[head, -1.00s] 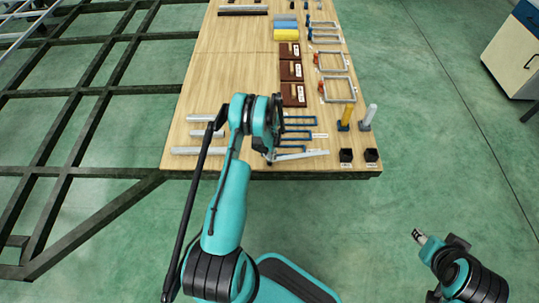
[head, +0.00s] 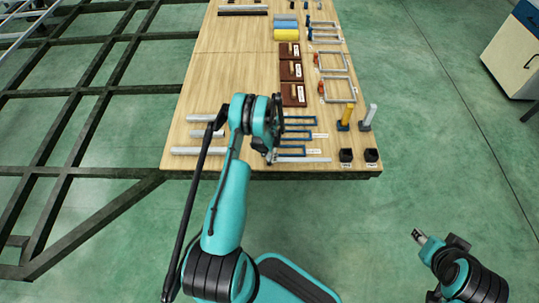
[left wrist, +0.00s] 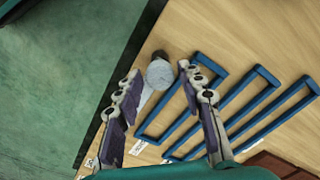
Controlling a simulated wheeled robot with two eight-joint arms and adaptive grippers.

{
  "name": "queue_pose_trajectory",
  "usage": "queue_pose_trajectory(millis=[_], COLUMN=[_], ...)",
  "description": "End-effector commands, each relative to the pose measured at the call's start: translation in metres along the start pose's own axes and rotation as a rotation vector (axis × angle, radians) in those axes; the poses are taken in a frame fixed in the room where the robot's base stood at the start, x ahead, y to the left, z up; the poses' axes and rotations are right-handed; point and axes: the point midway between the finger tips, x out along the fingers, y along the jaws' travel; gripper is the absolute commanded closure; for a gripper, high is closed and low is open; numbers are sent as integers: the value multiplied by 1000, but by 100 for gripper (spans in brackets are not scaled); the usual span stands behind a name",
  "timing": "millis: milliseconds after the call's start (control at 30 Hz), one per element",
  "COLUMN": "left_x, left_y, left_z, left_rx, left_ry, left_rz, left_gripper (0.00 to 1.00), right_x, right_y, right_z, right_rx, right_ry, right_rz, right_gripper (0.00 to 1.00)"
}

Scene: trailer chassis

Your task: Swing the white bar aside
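The white bar (head: 303,159) lies near the front edge of the wooden table in the head view, pointing right from my left gripper (head: 270,155). In the left wrist view my left gripper (left wrist: 160,70) has its two fingers spread well apart. A pale round end (left wrist: 160,74) shows between the fingertips, with a light strip running down from it; I cannot tell if a finger touches it. My right gripper (head: 418,237) is off the table at the lower right, too small to tell whether open or shut.
Blue rectangular frames (left wrist: 180,105) lie close beside the left gripper. Two black boxes (head: 346,156) stand right of the bar, with a yellow post (head: 346,117) and a grey post (head: 368,116) behind. Light bars (head: 198,151) lie on the left.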

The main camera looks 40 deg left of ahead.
Motion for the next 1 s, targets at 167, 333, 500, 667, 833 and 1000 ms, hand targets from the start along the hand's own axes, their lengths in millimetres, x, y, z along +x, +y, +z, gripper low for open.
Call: queue_pose_trajectory(millis=[167,333,500,667,833,1000], left_x=[0,-2,-23,-59,-93,-114], left_y=[0,0,0,0,0,0], left_z=[0,0,0,0,0,0], left_rx=[-1,-1,-1,-1,-1,-1], left_ry=[0,0,0,0,0,0], left_rz=[0,0,0,0,0,0], left_gripper=[50,50,50,50,50,50], right_x=[0,0,0,0,0,0], right_y=[0,0,0,0,0,0], right_z=[0,0,0,0,0,0], right_rx=[0,0,0,0,0,0], right_ry=[0,0,0,0,0,0], right_rz=[0,0,0,0,0,0], right_gripper=[60,60,60,60,60,60])
